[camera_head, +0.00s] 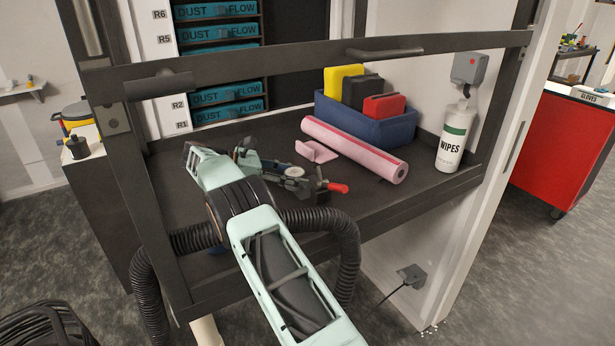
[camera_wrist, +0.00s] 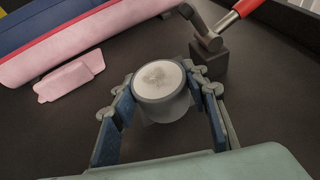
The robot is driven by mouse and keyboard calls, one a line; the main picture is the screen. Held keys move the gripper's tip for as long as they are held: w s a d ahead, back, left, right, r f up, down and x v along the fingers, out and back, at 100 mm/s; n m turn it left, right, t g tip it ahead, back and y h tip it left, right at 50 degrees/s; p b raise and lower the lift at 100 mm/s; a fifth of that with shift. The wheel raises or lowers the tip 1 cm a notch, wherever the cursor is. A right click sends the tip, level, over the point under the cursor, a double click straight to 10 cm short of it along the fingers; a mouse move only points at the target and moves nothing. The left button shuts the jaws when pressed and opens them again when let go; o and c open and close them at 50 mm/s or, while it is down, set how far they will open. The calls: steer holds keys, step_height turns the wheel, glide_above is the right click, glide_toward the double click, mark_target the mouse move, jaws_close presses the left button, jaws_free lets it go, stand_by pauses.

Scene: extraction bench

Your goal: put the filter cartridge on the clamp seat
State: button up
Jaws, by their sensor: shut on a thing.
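The filter cartridge (camera_wrist: 160,80), a short grey cylinder with a pale, speckled round top, stands upright between the fingertips of my gripper (camera_wrist: 168,98) in the wrist view. My gripper is shut on it, one blue-padded finger at each side. In the head view the cartridge's pale top (camera_head: 294,171) shows at the end of my gripper (camera_head: 283,176), beside the clamp. The clamp (camera_wrist: 209,55) has a dark block and a lever with a red handle; it also shows in the head view (camera_head: 318,186). The cartridge hides its own underside, so I cannot tell whether it touches the seat.
A pink roll (camera_head: 355,150) and a small pink piece (camera_head: 317,151) lie behind the clamp on the dark bench (camera_head: 390,195). A blue bin (camera_head: 385,128) with coloured blocks stands at the back. A wipes bottle (camera_head: 453,138) stands at right. A dark frame bar crosses above the bench.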

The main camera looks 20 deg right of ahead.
mark_target(303, 171)
steer(key=d, duration=0.2)
steer(key=d+p, duration=0.1)
steer(key=d, duration=0.1)
steer(key=shift+s+d+r, duration=0.15)
steer(key=shift+r, duration=0.05)
steer(key=shift+f, duration=0.55)
steer(key=shift+a+f, duration=0.2)
steer(key=shift+f, duration=0.2)
steer(key=o, duration=1.1)
steer(key=shift+c, duration=0.2)
steer(key=shift+r, duration=0.1)
